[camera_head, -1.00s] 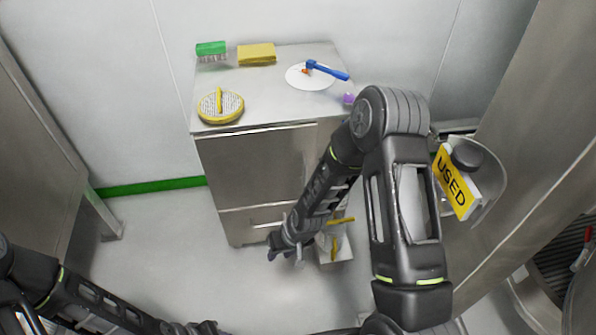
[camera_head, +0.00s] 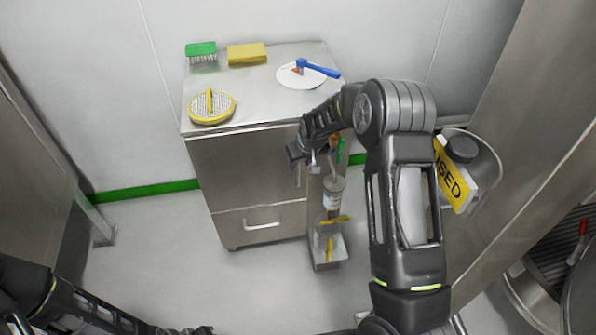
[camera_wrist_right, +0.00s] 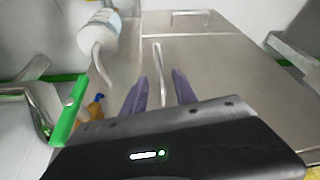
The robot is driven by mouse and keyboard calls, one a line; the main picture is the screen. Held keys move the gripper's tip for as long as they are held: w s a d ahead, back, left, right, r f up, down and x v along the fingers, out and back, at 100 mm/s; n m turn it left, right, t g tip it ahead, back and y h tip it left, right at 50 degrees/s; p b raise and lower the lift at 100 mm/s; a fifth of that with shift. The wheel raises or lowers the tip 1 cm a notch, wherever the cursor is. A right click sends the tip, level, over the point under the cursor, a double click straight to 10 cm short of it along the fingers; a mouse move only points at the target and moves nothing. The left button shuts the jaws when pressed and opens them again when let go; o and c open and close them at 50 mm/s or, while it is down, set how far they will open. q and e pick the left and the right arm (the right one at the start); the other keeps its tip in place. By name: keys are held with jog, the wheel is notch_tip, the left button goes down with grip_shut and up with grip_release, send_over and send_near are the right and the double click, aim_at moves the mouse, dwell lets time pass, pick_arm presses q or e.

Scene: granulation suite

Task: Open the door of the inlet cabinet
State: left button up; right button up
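The steel cabinet (camera_head: 245,170) stands against the back wall, with a door above a drawer (camera_head: 262,222). The door looks shut. Its upright bar handle (camera_wrist_right: 158,72) is near the door's right edge in the head view. My right gripper (camera_head: 308,160) is at this edge, in front of the handle. In the right wrist view its two purple fingers (camera_wrist_right: 160,82) are apart, with the handle showing between them and no clear contact. The arm partly hides the handle in the head view. My left gripper (camera_head: 188,330) is only partly visible at the bottom edge.
A green brush (camera_head: 201,50), yellow sponge (camera_head: 247,54), round yellow-rimmed pad (camera_head: 212,108) and white disc (camera_head: 300,77) with a blue tool lie on top. A bottle (camera_head: 333,190) and a small bin (camera_head: 328,255) are at the cabinet's right side. Floor in front is clear.

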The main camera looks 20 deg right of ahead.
aim_at(299, 168)
jog(key=b+x, duration=0.3)
jog(key=x, duration=0.3)
jog(key=shift+f, duration=0.1)
jog(key=shift+c, duration=0.2)
grip_shut()
dwell(1.0)
